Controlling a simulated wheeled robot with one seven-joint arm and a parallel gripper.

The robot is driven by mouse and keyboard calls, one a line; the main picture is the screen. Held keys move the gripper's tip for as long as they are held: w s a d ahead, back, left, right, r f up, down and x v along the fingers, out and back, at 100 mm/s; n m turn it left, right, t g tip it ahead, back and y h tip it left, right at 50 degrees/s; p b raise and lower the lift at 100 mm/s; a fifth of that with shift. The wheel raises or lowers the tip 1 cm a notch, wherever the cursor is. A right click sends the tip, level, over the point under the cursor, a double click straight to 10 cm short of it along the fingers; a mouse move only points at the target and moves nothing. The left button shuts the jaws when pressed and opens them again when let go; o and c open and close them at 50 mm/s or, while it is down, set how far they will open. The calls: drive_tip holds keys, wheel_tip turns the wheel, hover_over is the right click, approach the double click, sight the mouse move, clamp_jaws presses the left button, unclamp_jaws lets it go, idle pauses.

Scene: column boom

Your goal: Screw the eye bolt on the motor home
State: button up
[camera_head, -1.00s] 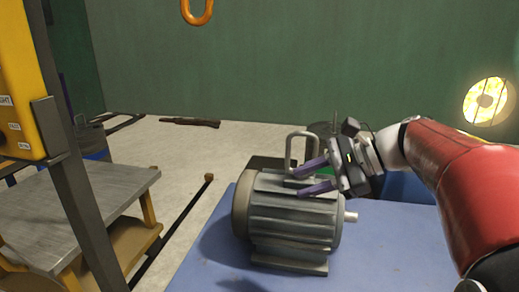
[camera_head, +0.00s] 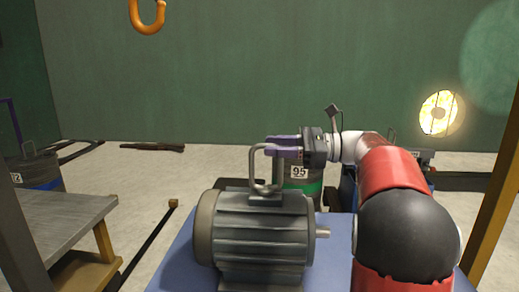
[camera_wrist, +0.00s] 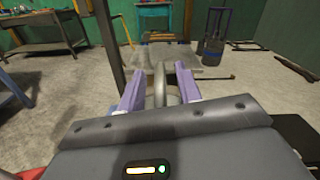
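The grey finned motor (camera_head: 262,232) stands on the blue table top. The eye bolt, a grey metal loop (camera_head: 254,168), stands upright on top of it. My gripper (camera_head: 268,147) is level at the top of the loop, its purple fingers pointing left. In the wrist view my gripper (camera_wrist: 160,72) has its two fingers apart, with the loop (camera_wrist: 160,92) between them and visible gaps on both sides. The loop's foot is hidden in the wrist view, so I cannot tell how far it is screwed in.
The blue table (camera_head: 338,255) has bare room right of the motor. A metal workbench (camera_head: 50,225) stands at left. An orange hook (camera_head: 147,18) hangs high at upper left. A drum marked 95 (camera_head: 300,180) stands behind the motor.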

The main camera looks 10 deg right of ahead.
sight(262, 145)
drive_tip(key=shift+x, duration=1.8)
clamp_jaws()
